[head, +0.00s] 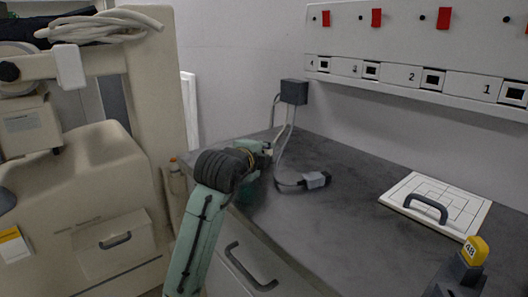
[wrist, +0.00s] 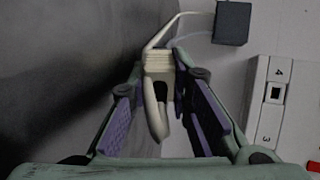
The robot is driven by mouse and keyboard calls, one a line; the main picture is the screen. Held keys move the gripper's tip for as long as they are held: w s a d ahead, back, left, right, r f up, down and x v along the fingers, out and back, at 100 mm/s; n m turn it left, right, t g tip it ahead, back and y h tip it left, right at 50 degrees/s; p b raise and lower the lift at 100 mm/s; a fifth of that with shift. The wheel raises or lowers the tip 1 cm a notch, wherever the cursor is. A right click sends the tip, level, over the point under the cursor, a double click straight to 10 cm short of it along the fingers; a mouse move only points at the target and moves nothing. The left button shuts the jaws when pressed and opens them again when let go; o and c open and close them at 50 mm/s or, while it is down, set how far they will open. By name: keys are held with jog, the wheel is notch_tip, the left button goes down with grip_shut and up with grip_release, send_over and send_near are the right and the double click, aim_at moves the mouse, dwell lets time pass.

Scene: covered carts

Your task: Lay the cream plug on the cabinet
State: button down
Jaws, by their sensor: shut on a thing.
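My gripper (wrist: 160,72) is shut on the cream plug (wrist: 158,68), which sits between the two purple-padded fingers in the wrist view. A pale cable runs from the plug toward the dark wall box (wrist: 232,22). In the head view my gripper (head: 264,152) is at the far left edge of the cabinet (head: 330,229), near its dark grey top. The plug is too small there to make out clearly. I cannot tell whether it touches the top.
A grey plug with a black end (head: 316,180) lies on the cabinet top. A white board with a dark handle (head: 436,204) and a yellow piece marked 48 (head: 475,250) are at the right. The wall panel (head: 418,78) carries numbered sockets. The middle of the top is clear.

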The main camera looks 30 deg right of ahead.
jog(key=shift+f+b, duration=0.3)
jog(key=shift+f, duration=0.2)
jog(key=shift+s+f+b, duration=0.1)
jog(key=shift+f+b, duration=0.25)
jog(key=shift+f, duration=0.6)
jog(key=c, duration=1.6)
grip_release()
jog(key=shift+o, duration=0.7)
jog(key=shift+s+a, duration=0.1)
jog(key=shift+o, duration=0.3)
jog(key=v, duration=0.4)
jog(key=r+v, duration=0.1)
jog(key=v, duration=0.6)
jog(key=shift+a+r, duration=0.2)
jog(key=shift+r, duration=0.1)
jog(key=shift+s+a+r, duration=0.25)
jog(key=shift+s, duration=0.05)
